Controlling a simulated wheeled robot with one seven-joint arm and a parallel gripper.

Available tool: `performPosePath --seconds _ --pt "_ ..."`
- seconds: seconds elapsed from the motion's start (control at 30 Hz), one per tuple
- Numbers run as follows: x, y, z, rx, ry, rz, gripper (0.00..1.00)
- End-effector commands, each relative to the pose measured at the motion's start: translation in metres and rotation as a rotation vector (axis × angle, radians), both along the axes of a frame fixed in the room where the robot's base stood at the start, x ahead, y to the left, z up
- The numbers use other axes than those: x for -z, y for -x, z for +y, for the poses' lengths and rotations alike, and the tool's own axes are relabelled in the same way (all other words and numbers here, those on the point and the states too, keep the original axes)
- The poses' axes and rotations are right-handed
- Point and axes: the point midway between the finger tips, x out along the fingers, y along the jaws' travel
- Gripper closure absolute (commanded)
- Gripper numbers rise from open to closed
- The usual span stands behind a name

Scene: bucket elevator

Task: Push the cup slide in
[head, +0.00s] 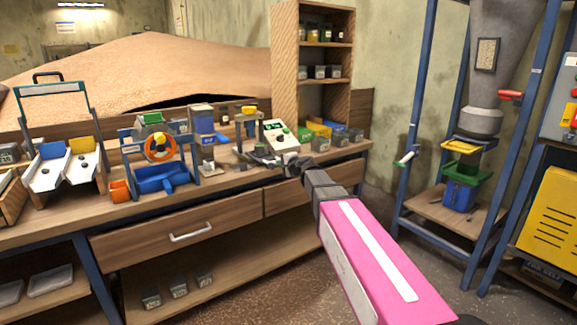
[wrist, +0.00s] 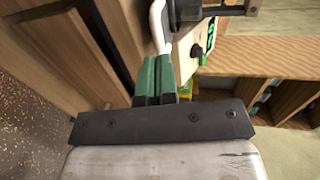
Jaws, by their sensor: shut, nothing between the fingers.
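My gripper (head: 296,164) is at the front right of the bench in the head view, at the end of my pink arm link. In the wrist view its green fingers (wrist: 155,78) are together with nothing between them. The fingertips are close to a white curved part (wrist: 159,28) of a bench machine; I cannot tell whether they touch it. The machine has a white panel with green buttons (head: 279,135) and a dark low base (head: 257,156). The cup slide cannot be clearly made out; it is small or partly hidden by my gripper.
Left on the bench (head: 222,185) stand a blue-framed unit with an orange wheel (head: 159,147) and a twin-chute stand (head: 62,165). Small bins (head: 318,130) are behind my gripper. A wooden shelf (head: 283,60) rises behind. A blue-framed hopper stand (head: 480,115) is at right.

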Motion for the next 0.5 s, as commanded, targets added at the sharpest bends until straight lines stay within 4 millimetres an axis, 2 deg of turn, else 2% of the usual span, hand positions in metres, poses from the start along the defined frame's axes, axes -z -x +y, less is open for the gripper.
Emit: performPosePath --seconds 0.03,0.2,0.5 --pt "0.002 -0.011 0.006 -0.001 0.000 0.001 1.00" --pt "0.007 -0.024 0.016 0.000 0.001 0.001 1.00" --pt "0.007 -0.025 0.017 0.000 0.000 0.000 1.00"
